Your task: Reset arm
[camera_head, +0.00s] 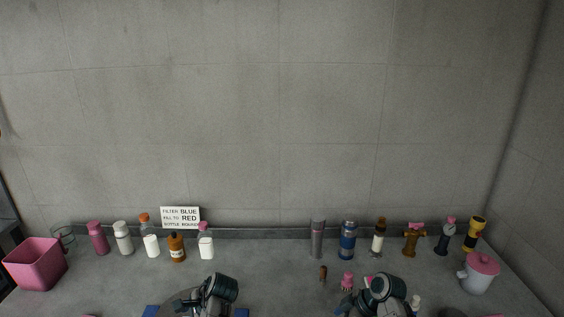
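My two arms show at the bottom edge as dark teal and grey links, one left of centre and one right of centre. Neither gripper's fingers can be made out, so I cannot see whether they hold anything. Both arms are low over the front of the grey counter (280,268). Small pink items (347,281) and a small brown bottle (323,273) sit close to the right arm. Blue edges of something (240,312) show beside the left arm, mostly hidden by it.
A sign (180,217) stands against the wall behind several bottles, including an amber one (176,247). A pink bin (36,264) is at far left. A blue canister (347,241), a yellow flashlight (474,234) and a pink-lidded white pot (480,272) stand at right. The back middle is clear.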

